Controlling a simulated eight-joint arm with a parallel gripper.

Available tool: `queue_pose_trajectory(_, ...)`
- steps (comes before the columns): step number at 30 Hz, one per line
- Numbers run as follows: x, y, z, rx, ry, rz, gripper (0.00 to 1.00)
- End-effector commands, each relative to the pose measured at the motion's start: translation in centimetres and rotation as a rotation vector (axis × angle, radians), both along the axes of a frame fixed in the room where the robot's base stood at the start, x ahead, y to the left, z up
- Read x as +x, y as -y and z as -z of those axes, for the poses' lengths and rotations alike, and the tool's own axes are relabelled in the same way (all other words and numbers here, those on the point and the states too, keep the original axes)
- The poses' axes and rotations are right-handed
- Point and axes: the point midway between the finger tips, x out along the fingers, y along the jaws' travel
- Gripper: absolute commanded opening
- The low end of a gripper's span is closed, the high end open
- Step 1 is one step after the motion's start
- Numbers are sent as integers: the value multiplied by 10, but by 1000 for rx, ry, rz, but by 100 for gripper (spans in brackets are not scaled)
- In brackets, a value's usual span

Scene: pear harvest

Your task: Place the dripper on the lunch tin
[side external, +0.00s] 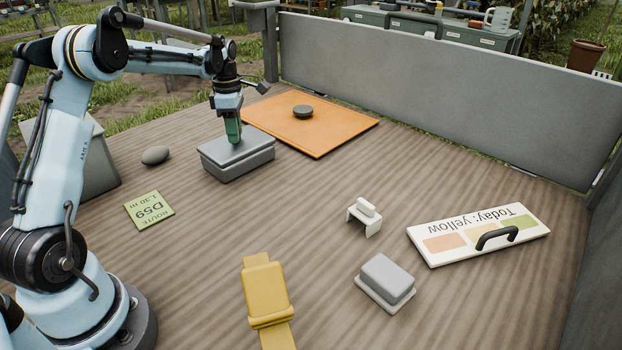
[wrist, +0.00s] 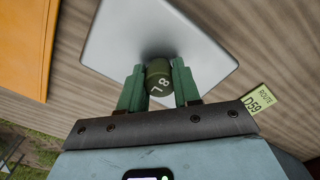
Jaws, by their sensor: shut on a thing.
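The dripper is a small dark green cylinder (wrist: 158,78) marked "8 L", seen in the wrist view between my two green fingers. My gripper (side external: 234,138) is shut on it; it also shows in the wrist view (wrist: 159,88). The lunch tin appears to be the grey lidded box (side external: 224,167) directly under my gripper in the side external view. Its flat top (wrist: 200,40) fills the middle of the wrist view, with a dark shadow around the dripper. The fingers hide the dripper in the side external view. I cannot tell whether the dripper touches the lid.
An orange board (side external: 345,130) with a dark round disc (side external: 303,111) lies behind the tin. A grey stone (side external: 155,155) and a green route card (side external: 149,210) lie left. A yellow strap-like object (side external: 265,290), a smaller grey box (side external: 387,278), a white clip (side external: 365,213) and a sign board (side external: 440,245) lie nearer.

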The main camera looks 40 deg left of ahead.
Motion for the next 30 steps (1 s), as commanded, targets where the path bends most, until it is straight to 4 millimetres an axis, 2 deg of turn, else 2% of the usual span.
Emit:
queue_pose_trajectory(10, 0, 0, 3, 0, 0, 0, 4)
queue_pose_trajectory(11, 0, 0, 3, 0, 0, 0, 37)
queue_pose_trajectory(15, 0, 0, 3, 0, 0, 0, 58)
queue_pose_trajectory(25, 0, 0, 0, 0, 0, 0, 58)
queue_pose_trajectory(30, 0, 0, -18, 0, 0, 0, 58)
